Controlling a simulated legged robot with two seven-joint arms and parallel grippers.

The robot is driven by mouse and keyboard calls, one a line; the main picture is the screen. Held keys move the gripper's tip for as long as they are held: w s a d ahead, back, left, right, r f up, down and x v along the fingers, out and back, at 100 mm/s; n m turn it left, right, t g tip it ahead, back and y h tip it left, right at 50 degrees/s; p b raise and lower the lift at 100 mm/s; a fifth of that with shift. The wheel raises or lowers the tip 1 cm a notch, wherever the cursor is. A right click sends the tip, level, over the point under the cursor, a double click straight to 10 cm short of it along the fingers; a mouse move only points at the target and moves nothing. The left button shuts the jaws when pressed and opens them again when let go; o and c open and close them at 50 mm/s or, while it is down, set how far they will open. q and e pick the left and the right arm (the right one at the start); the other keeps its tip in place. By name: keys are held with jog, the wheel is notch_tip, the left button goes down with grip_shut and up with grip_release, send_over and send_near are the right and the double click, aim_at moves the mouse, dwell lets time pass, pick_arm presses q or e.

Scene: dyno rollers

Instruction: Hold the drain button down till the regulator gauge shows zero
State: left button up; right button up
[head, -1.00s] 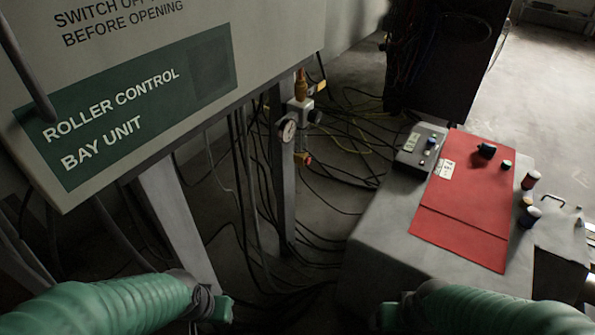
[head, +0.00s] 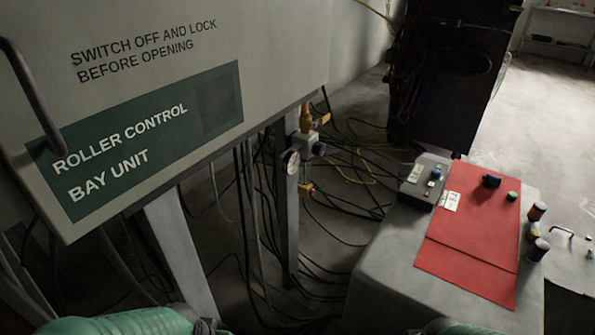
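The regulator (head: 309,142) is mounted on a grey post under the control cabinet, with an orange-brown fitting on top. Its round white gauge (head: 291,162) faces me, but the needle is too small to read. Below it is a small red and yellow part (head: 306,189), which may be the drain button; I cannot tell. My green-sleeved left arm shows at the bottom left and a little of my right arm at the bottom. Both are well below and apart from the regulator. Neither gripper's fingers can be seen.
The roller control cabinet (head: 150,60) fills the upper left. A grey bench (head: 385,262) at right carries a red mat (head: 470,225), a small switch box (head: 424,180) and several small cylinders. Loose cables hang around the post and lie on the floor. A dark open rack (head: 445,70) stands behind.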

pick_arm(q)
grip_shut()
dwell(1.4)
